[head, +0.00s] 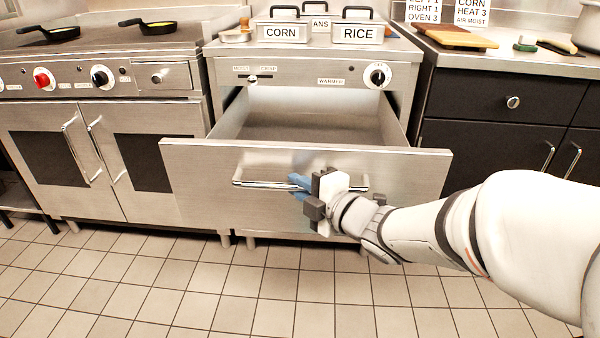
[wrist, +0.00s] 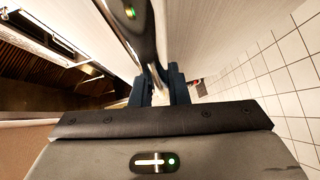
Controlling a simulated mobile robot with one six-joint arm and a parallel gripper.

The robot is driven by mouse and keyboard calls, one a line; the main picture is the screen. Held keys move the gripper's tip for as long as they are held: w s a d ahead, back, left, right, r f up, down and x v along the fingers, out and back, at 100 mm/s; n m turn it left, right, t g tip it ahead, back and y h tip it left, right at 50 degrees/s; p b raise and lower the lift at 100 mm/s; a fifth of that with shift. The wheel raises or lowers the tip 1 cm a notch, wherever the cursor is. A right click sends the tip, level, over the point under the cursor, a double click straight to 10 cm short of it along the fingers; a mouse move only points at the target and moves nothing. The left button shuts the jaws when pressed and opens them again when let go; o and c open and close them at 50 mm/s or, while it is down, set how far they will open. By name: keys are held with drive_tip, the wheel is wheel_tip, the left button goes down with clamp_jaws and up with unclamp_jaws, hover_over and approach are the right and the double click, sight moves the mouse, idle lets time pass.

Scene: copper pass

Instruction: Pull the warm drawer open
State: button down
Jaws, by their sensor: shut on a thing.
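The warm drawer (head: 205,190) is a wide steel drawer under the warmer, and it stands well open with its inside visible and empty where I can see. Its long bar handle (head: 262,184) runs across the front. In the wrist view the shiny handle bar (wrist: 137,30) runs down between the blue fingers (wrist: 159,88). The exact contact at the fingertips is partly hidden.
Lidded pans labelled CORN (head: 281,33) and RICE (head: 357,33) stand on the warmer top. A stove with oven doors (head: 55,150) is at left. A dark cabinet (head: 500,100) with cutting boards (head: 455,37) on its counter is at right. The tiled floor (head: 200,290) in front is clear.

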drive_tip(key=shift+d+f, duration=0.1)
drive_tip(key=c, duration=1.4)
unclamp_jaws()
